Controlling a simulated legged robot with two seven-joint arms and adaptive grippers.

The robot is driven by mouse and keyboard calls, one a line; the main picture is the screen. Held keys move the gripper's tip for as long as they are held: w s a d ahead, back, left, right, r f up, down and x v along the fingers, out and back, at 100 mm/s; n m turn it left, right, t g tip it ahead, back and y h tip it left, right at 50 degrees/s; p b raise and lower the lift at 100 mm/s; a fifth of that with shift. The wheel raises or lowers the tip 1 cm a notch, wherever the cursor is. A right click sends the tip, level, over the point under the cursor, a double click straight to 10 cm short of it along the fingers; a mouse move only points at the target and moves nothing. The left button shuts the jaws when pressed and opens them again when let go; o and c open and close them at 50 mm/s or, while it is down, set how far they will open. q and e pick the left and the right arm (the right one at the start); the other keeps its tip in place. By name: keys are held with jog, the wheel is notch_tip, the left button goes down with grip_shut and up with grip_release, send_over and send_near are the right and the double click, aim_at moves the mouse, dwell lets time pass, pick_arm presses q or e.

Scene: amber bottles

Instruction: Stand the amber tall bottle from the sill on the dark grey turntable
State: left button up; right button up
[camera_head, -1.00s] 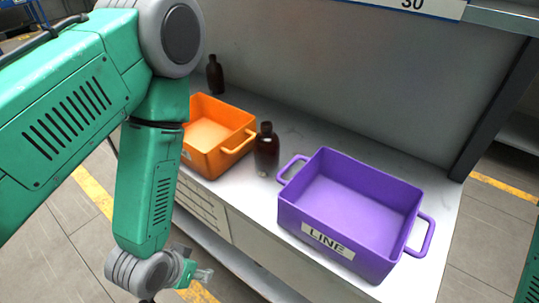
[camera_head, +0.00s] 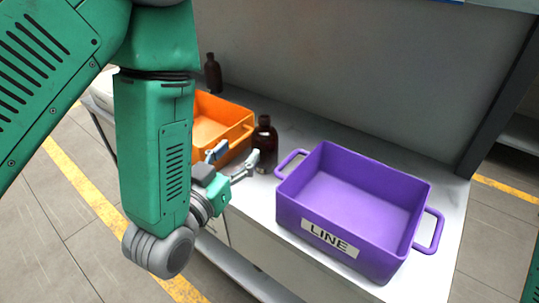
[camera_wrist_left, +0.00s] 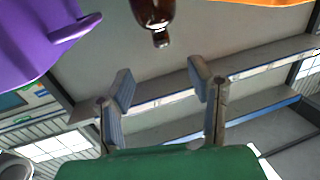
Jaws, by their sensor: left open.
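One dark amber bottle (camera_head: 264,146) stands upright on the light worktop between the orange and purple bins. It also shows upside down at the top of the left wrist view (camera_wrist_left: 153,14). A second dark bottle (camera_head: 213,73) stands farther back at the left, behind the orange bin. I cannot tell which bottle the task means. My left gripper (camera_head: 233,153) is open and empty, just left of the nearer bottle, its fingers pointing towards it. In the left wrist view, the bottle lies beyond the open fingers (camera_wrist_left: 160,80). No dark grey turntable is in view. My right gripper is not in view.
An orange bin (camera_head: 237,119), partly hidden by my left arm, stands close behind the gripper. A grey back wall (camera_head: 370,80) rises behind the worktop.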

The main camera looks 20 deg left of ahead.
aim_at(263, 125)
pick_arm(q)
jog(key=w+b, duration=0.1)
jog(key=w, duration=0.1)
jog(key=w+b, duration=0.1)
jog(key=w, duration=0.2)
jog(key=w+b, duration=0.1)
jog(key=w, duration=0.1)
jog(key=shift+w+d, duration=0.25)
jog(key=shift+d, duration=0.15)
jog(key=w, duration=0.4)
jog(key=shift+w+d+b, duration=0.2)
jog(key=shift+d+b, duration=0.05)
jog(key=shift+b, duration=0.05)
jog(key=shift+w+a, duration=0.1)
jog(key=shift+w, duration=0.1)
jog(key=shift+d, duration=0.35)
grip_shut()
